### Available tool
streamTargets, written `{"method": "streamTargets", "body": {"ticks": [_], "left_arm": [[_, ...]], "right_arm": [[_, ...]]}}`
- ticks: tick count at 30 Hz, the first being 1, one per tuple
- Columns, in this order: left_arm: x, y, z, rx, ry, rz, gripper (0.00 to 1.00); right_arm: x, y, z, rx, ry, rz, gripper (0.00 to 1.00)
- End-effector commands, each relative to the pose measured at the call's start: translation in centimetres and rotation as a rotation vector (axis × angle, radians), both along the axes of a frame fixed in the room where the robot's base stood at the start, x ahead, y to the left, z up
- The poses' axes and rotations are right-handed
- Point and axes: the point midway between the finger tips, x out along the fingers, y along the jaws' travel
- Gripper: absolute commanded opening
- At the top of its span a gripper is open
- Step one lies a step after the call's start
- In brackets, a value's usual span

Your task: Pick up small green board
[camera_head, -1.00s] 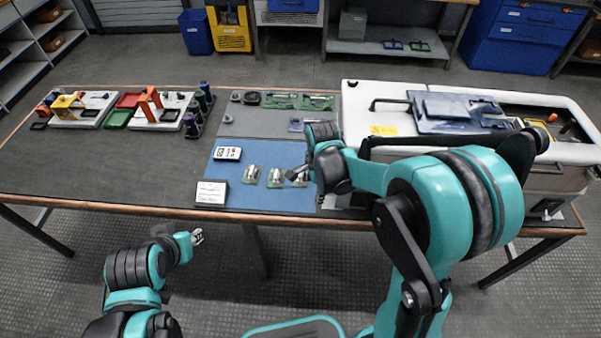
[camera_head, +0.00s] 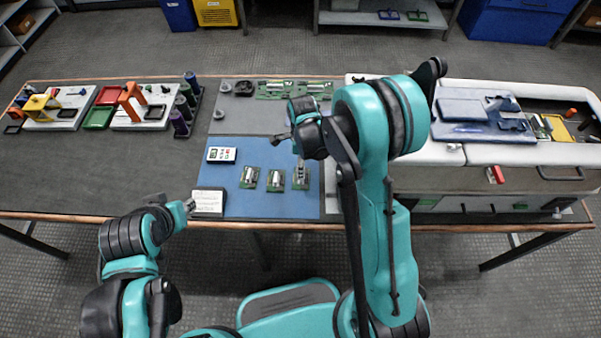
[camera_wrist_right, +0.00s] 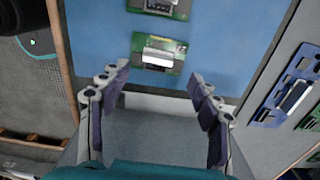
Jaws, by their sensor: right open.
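Several small green boards, each with a silver part, are on the blue mat (camera_head: 268,153): a left one (camera_head: 249,177), a middle one (camera_head: 275,180) and a right one (camera_head: 302,184). My right gripper (camera_head: 300,167) is over the right one in the head view, partly hidden by my arm. In the right wrist view, my right gripper (camera_wrist_right: 160,80) is open and empty. A green board (camera_wrist_right: 158,55) lies just beyond its fingertips, with another (camera_wrist_right: 170,8) farther up. My left gripper (camera_head: 189,206) is near the table's front edge, too small to judge.
A white cabinet (camera_head: 450,157) fills the right. Dark table (camera_head: 100,175) is clear at front left.

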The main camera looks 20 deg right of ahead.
Motion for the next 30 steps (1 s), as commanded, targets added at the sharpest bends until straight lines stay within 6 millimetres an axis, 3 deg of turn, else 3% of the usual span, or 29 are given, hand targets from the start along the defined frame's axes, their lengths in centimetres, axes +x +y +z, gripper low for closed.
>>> {"method": "streamTargets", "body": {"ticks": [13,21,23,27,30], "left_arm": [[0.0,0.0,-2.9,0.000,0.000,0.000,0.32],[0.0,0.0,-2.9,0.000,0.000,0.000,0.32],[0.0,0.0,-2.9,0.000,0.000,0.000,0.32],[0.0,0.0,-2.9,0.000,0.000,0.000,0.32],[0.0,0.0,-2.9,0.000,0.000,0.000,0.32]], "right_arm": [[-0.2,0.0,-5.9,0.000,-0.001,0.001,0.63],[-0.2,0.0,-6.3,0.000,-0.001,0.001,0.63],[-0.2,0.0,-6.3,0.000,-0.001,0.001,0.50],[-0.2,0.0,-6.3,0.000,-0.001,0.001,0.13],[-0.2,0.0,-6.3,0.000,0.000,0.001,0.10]]}}
